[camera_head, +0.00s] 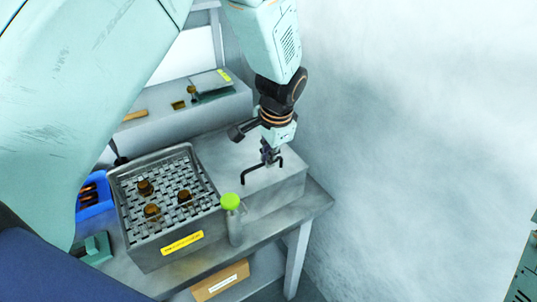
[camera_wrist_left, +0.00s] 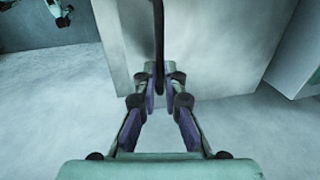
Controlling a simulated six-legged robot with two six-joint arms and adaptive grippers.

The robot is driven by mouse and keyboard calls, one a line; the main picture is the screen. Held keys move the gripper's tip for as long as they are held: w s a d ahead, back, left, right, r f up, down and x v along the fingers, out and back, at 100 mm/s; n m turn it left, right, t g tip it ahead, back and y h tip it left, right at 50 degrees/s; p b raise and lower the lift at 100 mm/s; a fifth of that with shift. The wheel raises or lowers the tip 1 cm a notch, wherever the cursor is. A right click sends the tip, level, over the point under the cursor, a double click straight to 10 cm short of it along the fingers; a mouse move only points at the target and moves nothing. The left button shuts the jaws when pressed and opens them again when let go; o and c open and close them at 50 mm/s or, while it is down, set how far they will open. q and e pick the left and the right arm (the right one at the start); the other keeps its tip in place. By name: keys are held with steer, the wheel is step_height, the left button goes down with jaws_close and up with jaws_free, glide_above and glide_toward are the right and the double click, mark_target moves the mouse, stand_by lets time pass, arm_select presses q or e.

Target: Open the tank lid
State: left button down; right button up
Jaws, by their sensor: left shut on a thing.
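The tank lid (camera_head: 222,160) is a flat grey metal plate on a box at the right end of the table, and it lies flat in the head view. A black bar handle (camera_head: 258,171) stands up from its top. My left gripper (camera_head: 270,158) comes down from above and is shut on the handle near its right end. In the left wrist view, the dark handle (camera_wrist_left: 158,40) runs between the fingertips of the gripper (camera_wrist_left: 159,88). My right gripper is not in view.
A mesh basket (camera_head: 180,222) with several brown round pieces stands left of the lid. A blue bin (camera_head: 94,208) is at the left. White wall and floor lie to the right.

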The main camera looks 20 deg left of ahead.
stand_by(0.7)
arm_select(q)
steer(key=c, duration=2.1)
jaws_free()
steer(key=shift+r+p, duration=0.3)
steer(key=shift+r, duration=0.05)
steer(key=o, duration=0.7)
steer(key=shift+w+a+f, duration=0.1)
steer(key=shift+a, duration=0.05)
steer(key=shift+c, duration=0.2)
steer(key=shift+d+r, duration=0.25)
steer(key=shift+r, duration=0.25)
step_height(320, 180, up, 6)
steer(key=s+d, duration=0.1)
steer(key=shift+r, duration=0.25)
